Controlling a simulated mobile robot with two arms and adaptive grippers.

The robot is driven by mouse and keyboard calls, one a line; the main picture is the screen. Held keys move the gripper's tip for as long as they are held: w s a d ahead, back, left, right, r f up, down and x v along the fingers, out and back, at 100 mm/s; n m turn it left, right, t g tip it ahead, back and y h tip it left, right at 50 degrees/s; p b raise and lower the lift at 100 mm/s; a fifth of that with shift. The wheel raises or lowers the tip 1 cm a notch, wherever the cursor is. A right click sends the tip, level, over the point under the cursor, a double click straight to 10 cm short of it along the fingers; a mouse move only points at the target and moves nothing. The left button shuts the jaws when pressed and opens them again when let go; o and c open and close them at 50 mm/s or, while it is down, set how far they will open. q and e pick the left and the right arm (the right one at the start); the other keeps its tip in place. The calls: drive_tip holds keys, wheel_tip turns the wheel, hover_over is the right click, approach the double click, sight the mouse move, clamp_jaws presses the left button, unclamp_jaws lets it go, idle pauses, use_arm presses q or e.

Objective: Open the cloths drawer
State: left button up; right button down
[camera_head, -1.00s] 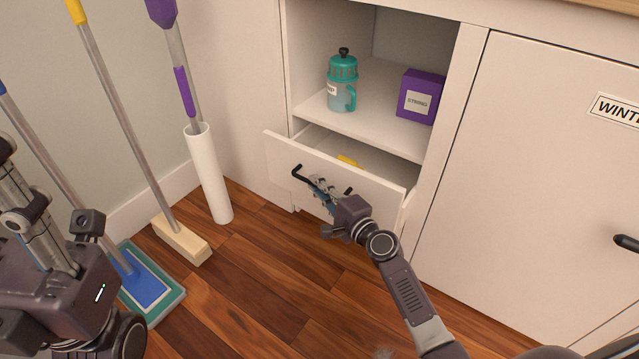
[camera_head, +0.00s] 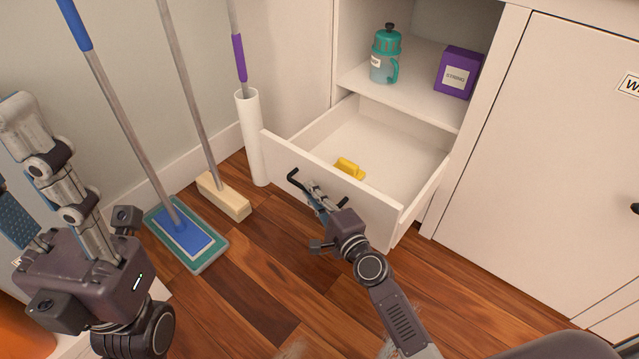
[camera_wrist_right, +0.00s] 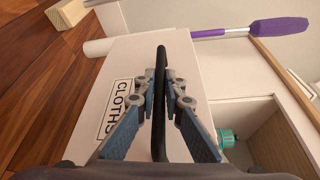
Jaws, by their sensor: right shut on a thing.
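The cloths drawer (camera_head: 330,190) is a white drawer low in the cabinet, pulled well out, with its inside showing. Its label (camera_wrist_right: 118,105) reads CLOTHS in the right wrist view. A yellow thing (camera_head: 349,168) lies inside near the front. My right gripper (camera_head: 318,195) is shut on the drawer's black bar handle (camera_head: 294,177); the handle (camera_wrist_right: 160,75) runs between its fingers in the right wrist view. My left gripper (camera_head: 28,170) is at the left edge, fingers apart and empty, partly cut off by the frame.
A teal bottle (camera_head: 385,58) and a purple STRONG box (camera_head: 458,73) stand on the shelf above the drawer. A blue flat mop (camera_head: 185,235), a broom (camera_head: 224,196) and a white tube (camera_head: 253,140) stand left of it. Wooden floor (camera_head: 270,290) is clear in front.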

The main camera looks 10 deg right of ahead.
drive_tip(key=shift+s+a, duration=0.15)
drive_tip(key=shift+s, duration=0.05)
drive_tip(key=c, duration=2)
unclamp_jaws()
drive_tip(key=v, duration=1.2)
